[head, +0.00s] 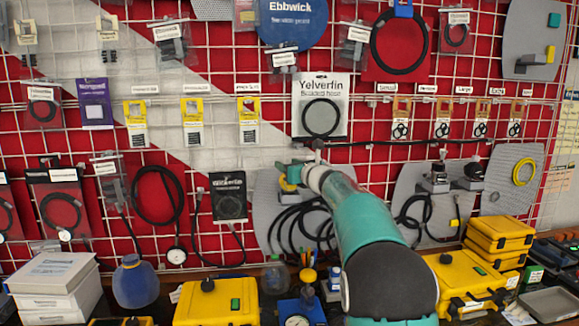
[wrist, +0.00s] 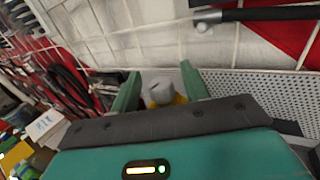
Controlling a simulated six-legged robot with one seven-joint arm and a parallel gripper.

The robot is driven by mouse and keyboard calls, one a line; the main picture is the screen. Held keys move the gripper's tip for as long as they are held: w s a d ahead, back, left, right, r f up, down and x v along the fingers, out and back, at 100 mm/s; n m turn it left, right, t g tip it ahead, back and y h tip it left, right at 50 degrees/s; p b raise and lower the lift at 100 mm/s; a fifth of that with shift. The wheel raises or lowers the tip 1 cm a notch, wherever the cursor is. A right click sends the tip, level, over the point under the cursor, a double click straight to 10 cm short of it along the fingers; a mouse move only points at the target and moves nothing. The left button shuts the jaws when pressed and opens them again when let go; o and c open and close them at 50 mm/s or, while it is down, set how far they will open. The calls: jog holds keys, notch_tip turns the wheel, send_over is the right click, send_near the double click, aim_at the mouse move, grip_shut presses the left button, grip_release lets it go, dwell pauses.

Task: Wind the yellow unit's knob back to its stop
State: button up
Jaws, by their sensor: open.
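The yellow unit (head: 288,186) is mounted on a grey perforated panel on the wall grid. In the head view only a small yellow part shows below my gripper (head: 289,171). In the wrist view, the unit's yellow body (wrist: 179,99) shows in part behind its grey knob (wrist: 160,88). My gripper (wrist: 160,82) is open, with one green finger on each side of the knob. Gaps show between the knob and both fingers; I cannot tell how deep the fingers reach around it. The knob's stop and any pointer are not visible.
Black hoses (head: 300,226) hang on the panel below the unit. A hose packet (head: 320,105) hangs above. Yellow cases (head: 216,303), a blue flask (head: 136,282) and white boxes (head: 52,285) stand on the bench. A black bar (wrist: 270,14) crosses the grid above my gripper.

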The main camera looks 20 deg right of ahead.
jog(key=shift+c, duration=0.3)
jog(key=c, duration=0.9)
jog(key=shift+n+y, duration=0.3)
jog(key=shift+y, duration=0.1)
jog(key=n+g+y, duration=0.2)
jog(key=n+y, duration=0.1)
jog(key=y, duration=0.1)
jog(key=shift+d+f, duration=0.1)
jog(key=shift+n+g+y, duration=1)
jog(key=shift+n+y, duration=0.1)
jog(key=shift+y, duration=0.5)
jog(key=shift+n+g+y, duration=0.3)
jog(key=shift+y, duration=0.1)
